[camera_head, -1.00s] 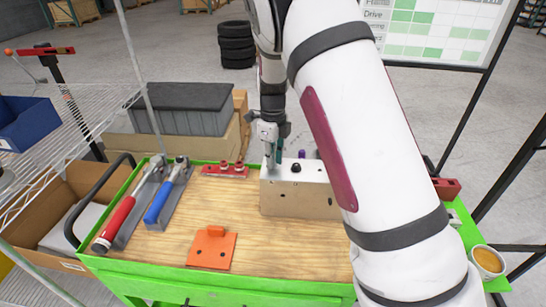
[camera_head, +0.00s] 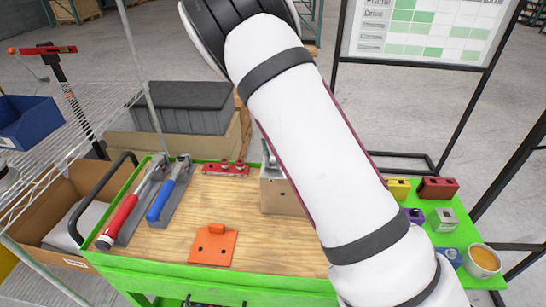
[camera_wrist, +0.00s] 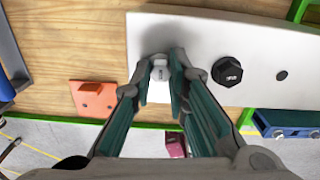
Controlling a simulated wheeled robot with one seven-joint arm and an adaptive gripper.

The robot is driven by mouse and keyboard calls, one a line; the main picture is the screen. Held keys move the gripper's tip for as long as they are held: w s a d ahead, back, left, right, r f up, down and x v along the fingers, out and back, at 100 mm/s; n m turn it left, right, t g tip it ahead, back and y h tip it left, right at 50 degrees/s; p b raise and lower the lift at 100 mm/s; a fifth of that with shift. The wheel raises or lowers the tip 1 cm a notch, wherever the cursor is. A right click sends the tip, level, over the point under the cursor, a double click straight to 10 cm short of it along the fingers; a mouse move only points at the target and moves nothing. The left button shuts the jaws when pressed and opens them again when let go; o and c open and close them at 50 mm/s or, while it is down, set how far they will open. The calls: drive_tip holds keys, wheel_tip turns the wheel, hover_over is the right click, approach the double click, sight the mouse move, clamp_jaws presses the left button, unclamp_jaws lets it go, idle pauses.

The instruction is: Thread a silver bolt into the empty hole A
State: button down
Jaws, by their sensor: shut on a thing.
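My gripper (camera_wrist: 166,75) has its teal fingers closed on a silver bolt (camera_wrist: 160,70), whose head shows between the fingertips in the wrist view. The bolt is over the left part of the pale fixture block (camera_wrist: 200,45). Its lower end is hidden, so I cannot tell whether it is in a hole. A black bolt (camera_wrist: 227,72) stands in the block's middle, and a dark open hole (camera_wrist: 281,75) lies to its right. No letter for hole A is readable. In the head view my arm hides the gripper and most of the block (camera_head: 280,195).
An orange plate (camera_head: 213,246), a red-handled tool (camera_head: 118,221) and a blue-handled tool (camera_head: 160,202) lie on the wooden top. A red rack (camera_head: 226,169) is at the back. Coloured blocks (camera_head: 437,189) and a bowl (camera_head: 484,261) stand on the right shelf.

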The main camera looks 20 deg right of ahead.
drive_tip(key=shift+s+f+m, duration=0.2)
drive_tip(key=shift+f+m, duration=0.25)
drive_tip(key=shift+m, duration=0.25)
drive_tip(key=shift+r+m, duration=0.15)
drive_tip(key=shift+m, duration=0.25)
drive_tip(key=c, duration=1.5)
unclamp_jaws()
drive_tip(key=shift+o, duration=0.2)
drive_tip(key=shift+w, duration=0.1)
drive_tip(key=shift+w+r, duration=0.1)
drive_tip(key=shift+r, duration=0.05)
drive_tip(key=shift+r, duration=1.25)
